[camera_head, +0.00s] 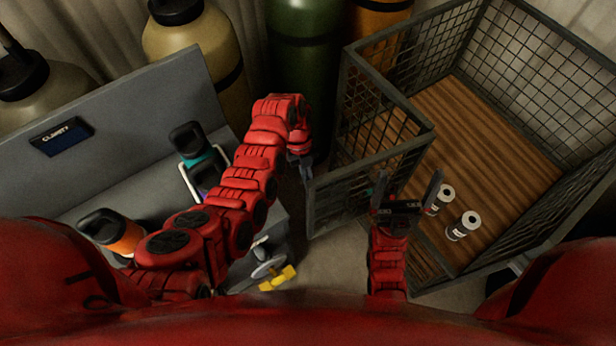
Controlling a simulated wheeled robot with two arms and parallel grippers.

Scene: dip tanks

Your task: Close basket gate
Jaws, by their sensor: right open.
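The basket is a grey metal mesh cage with a wooden floor (491,127) on the right side. Its gate (345,192), a framed mesh panel, stands swung out to the left at the basket's near-left corner, leaving the near side open. My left gripper (304,168) is by the gate's free left edge; its jaws are small and partly hidden, and I cannot tell whether it touches the frame. My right gripper (407,188) is open and empty, fingers pointing away from me, in front of the basket's open side and right of the gate panel.
Gas cylinders (305,45) stand behind. A yellow-handled item (278,279) lies near my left arm.

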